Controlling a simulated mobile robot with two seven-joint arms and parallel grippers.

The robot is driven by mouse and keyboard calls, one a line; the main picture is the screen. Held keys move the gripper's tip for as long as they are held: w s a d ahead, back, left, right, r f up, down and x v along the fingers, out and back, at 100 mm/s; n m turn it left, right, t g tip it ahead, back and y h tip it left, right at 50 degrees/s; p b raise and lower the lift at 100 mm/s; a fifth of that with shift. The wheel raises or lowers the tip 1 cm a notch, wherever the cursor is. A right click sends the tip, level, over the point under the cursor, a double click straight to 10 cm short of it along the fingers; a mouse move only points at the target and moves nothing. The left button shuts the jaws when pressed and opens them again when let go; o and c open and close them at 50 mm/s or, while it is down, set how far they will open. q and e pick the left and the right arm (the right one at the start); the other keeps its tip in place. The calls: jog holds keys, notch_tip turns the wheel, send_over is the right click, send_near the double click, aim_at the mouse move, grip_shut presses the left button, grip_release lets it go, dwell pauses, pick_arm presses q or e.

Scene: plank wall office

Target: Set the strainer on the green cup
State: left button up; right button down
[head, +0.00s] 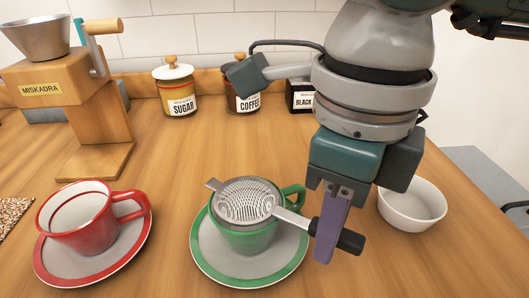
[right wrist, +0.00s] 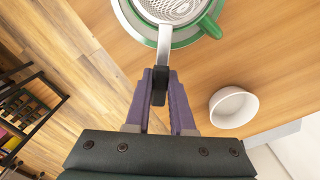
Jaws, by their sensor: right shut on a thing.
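The strainer (head: 245,201) has a metal mesh bowl and a black handle. Its bowl is over the mouth of the green cup (head: 246,240), and its small front tab reaches past the cup's left rim. I cannot tell whether it touches the rim. The cup stands on a green-rimmed saucer (head: 205,262), its handle to the right. My right gripper (head: 325,240) is shut on the strainer's handle, right of the cup. In the right wrist view the purple fingers (right wrist: 160,95) close around the black handle (right wrist: 160,84), and the mesh bowl (right wrist: 172,8) is partly cut off. My left gripper is not in view.
A red cup (head: 80,222) on a saucer stands at the left. A white bowl (head: 412,212) is right of my gripper. A wooden grinder (head: 75,90), a sugar jar (head: 176,92) and a coffee jar (head: 242,100) stand farther back.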

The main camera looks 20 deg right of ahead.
jog(key=shift+f, duration=0.1)
jog(key=c, duration=0.7)
grip_release()
notch_tip(320, 180, up, 10)
jog(key=shift+s, duration=0.1)
